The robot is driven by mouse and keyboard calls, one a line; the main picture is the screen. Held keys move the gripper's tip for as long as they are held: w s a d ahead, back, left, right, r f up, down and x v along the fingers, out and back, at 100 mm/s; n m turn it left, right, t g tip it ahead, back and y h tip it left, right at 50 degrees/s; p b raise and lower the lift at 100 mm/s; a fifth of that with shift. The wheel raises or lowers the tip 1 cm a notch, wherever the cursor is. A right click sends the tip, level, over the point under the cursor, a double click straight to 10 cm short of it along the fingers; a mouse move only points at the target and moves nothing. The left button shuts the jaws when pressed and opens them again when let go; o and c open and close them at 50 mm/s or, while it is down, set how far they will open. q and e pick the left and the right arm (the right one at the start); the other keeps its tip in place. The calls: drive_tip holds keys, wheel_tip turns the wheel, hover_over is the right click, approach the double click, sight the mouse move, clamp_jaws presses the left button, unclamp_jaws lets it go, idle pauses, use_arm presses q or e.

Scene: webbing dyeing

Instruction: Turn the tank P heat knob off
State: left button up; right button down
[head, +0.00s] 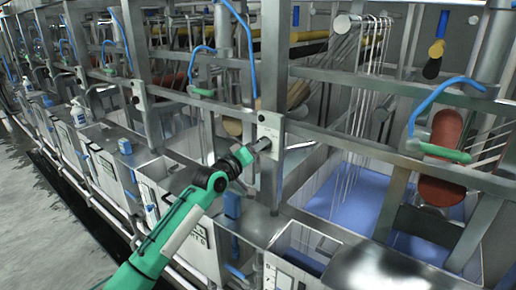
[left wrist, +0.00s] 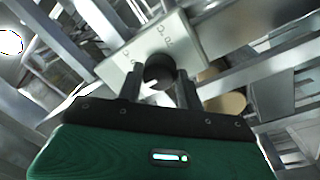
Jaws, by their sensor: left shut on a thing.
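My left gripper (head: 254,149) reaches the upright post in the middle of the head view. In the left wrist view its two dark fingers (left wrist: 160,92) are shut on a dark round knob (left wrist: 159,72). The knob sits on a light metal plate (left wrist: 185,42) with faint lettering that is too blurred to read for sure. The same plate shows in the head view (head: 271,128), partly hidden by the gripper. The knob's pointer direction cannot be made out. My right gripper is not in view.
A tank with blue liquid (head: 360,197) lies right of the post, with white strands hanging into it. Metal rails cross in front of it. A green-handled valve (head: 438,152) with a blue hose is at the right. The grey floor (head: 40,220) at the left is clear.

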use_arm(q)
drive_tip(key=o, duration=1)
drive_tip(key=shift+b+v, duration=2.2)
drive_tip(key=shift+v, duration=4.75)
drive_tip(key=shift+w, duration=0.1)
